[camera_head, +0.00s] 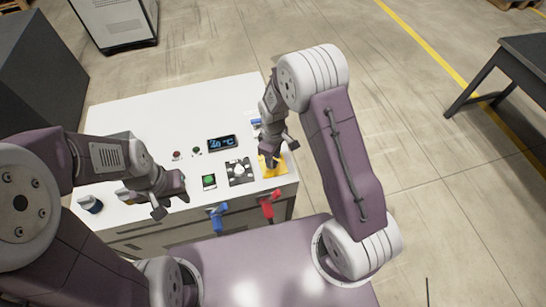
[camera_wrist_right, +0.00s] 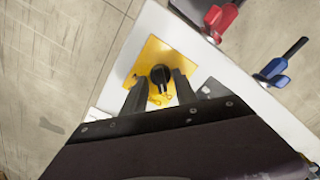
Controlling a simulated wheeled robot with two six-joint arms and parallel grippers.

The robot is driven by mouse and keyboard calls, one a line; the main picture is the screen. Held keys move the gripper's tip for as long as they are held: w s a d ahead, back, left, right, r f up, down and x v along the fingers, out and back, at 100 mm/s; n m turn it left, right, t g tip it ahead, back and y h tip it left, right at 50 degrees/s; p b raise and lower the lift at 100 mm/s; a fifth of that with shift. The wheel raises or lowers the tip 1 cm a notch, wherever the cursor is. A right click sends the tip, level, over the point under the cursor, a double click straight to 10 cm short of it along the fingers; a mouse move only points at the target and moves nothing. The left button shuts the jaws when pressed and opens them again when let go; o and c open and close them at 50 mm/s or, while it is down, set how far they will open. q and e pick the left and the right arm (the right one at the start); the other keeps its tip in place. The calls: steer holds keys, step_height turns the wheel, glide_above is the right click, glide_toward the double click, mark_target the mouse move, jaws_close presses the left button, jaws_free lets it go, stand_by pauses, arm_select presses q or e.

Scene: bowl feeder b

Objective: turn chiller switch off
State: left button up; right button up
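The chiller switch shows in the right wrist view as a black rotary knob (camera_wrist_right: 160,75) on a yellow plate (camera_wrist_right: 150,53). In the head view the yellow plate (camera_head: 277,172) is at the right front corner of the white chiller top, and my right arm mostly hides the knob. My right gripper (camera_wrist_right: 159,88) is right at the knob, with one open finger on each side of it. I cannot tell whether the fingers touch it. My left gripper (camera_head: 172,197) is open and empty above the left front part of the top.
A digital display (camera_head: 222,143) reads about 20 °C. A green button (camera_head: 209,181) and a white knob (camera_head: 239,171) sit left of the plate. Blue (camera_head: 218,215) and red (camera_head: 268,206) valve handles stick out at the front edge. A dark table (camera_head: 525,60) stands at right.

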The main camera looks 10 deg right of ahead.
steer(key=shift+r, duration=0.2)
step_height(320, 180, up, 9)
steer(key=b, duration=0.1)
steer(key=shift+f, duration=0.15)
steer(key=s+d+m+b, duration=0.1)
steer(key=s+d+m, duration=0.2)
steer(key=s+m, duration=0.2)
steer(key=s+d+f+m+t+b, duration=0.1)
steer(key=s+d+m+b, duration=0.1)
steer(key=s+m, duration=0.3)
steer(key=shift+s+d+f, duration=0.2)
steer(key=shift+s+d, duration=0.4)
steer(key=shift+s, duration=0.95)
